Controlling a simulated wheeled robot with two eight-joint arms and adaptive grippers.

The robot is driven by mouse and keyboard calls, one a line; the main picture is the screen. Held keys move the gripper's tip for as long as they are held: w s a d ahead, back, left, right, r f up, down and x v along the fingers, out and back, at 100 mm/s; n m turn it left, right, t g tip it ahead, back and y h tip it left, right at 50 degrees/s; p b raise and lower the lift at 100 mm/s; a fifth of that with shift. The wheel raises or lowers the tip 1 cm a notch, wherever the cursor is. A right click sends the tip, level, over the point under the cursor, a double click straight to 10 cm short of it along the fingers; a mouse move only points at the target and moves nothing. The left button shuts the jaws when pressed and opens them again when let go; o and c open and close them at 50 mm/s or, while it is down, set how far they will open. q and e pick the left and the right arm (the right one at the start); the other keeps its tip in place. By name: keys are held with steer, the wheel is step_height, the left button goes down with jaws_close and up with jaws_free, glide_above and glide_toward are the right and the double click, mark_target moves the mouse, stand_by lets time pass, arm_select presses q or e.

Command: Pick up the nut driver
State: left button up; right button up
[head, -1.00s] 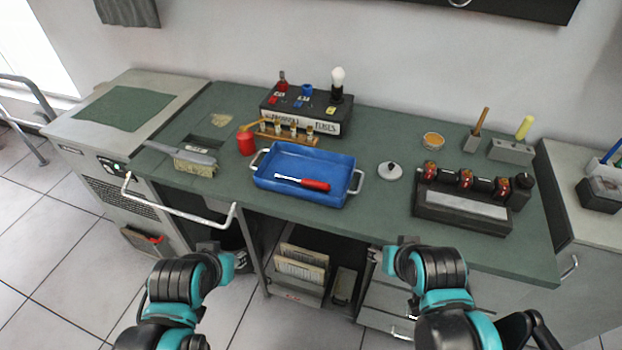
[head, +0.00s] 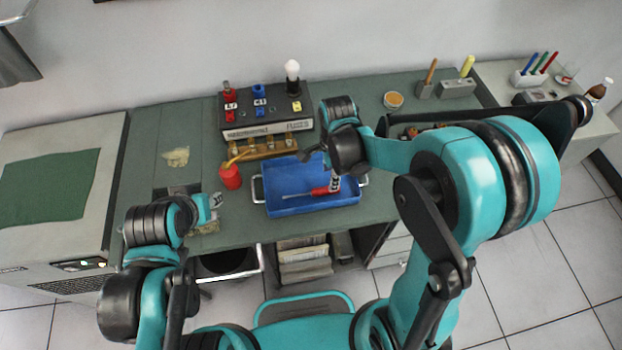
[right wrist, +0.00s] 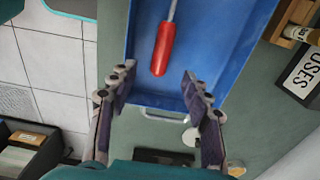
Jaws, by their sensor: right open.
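The nut driver, with a red handle (head: 319,191) and a thin metal shaft, lies in the blue tray (head: 285,175) on the green bench. In the right wrist view, the nut driver (right wrist: 163,48) points its handle end toward my right gripper (right wrist: 157,82). The gripper's two fingers are apart and empty. The handle lies ahead of the fingertips, roughly in line with the gap. In the head view, my right gripper (head: 320,156) is above the tray's back part, partly hidden by its wrist. My left gripper (head: 207,205) is near the bench's front left; its fingers are unclear.
An orange-filled bowl (head: 393,100) and tool holders (head: 457,88) stand at the back right. My right arm covers much of the bench's right side.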

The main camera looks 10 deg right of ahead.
mark_target(311, 193)
step_height(311, 193, down, 8)
steer(key=shift+w+d+r+b, duration=0.1)
steer(key=shift+d+b, duration=0.05)
steer(key=shift+b, duration=1.1)
jaws_close()
